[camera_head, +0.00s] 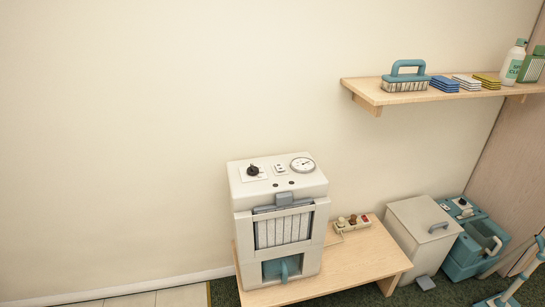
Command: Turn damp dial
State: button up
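A white machine, which looks like a dehumidifier (245,219), stands on a low wooden bench. On its top, at the left, is a small black dial (253,170) on a pale plate. The dial's exact pointing is too small to tell. A round white gauge (302,164) with a dark needle sits at the right of the top, with a small switch plate between them. A vented filter panel and a teal recess with a teal handle are on the front. My gripper is not in view.
A wall shelf (415,96) with a brush, cloths and bottles juts out at upper right. A white bin (412,222) and teal machine (472,251) stand right. The wall at left is bare.

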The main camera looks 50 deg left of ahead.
aim_at(252, 170)
jog(key=u, duration=0.05)
jog(key=i, duration=1.05)
jog(key=z, duration=0.15)
jog(key=k, duration=0.2)
jog(key=u, duration=2.6)
jog(key=k, duration=0.2)
jog(key=u, duration=1.5)
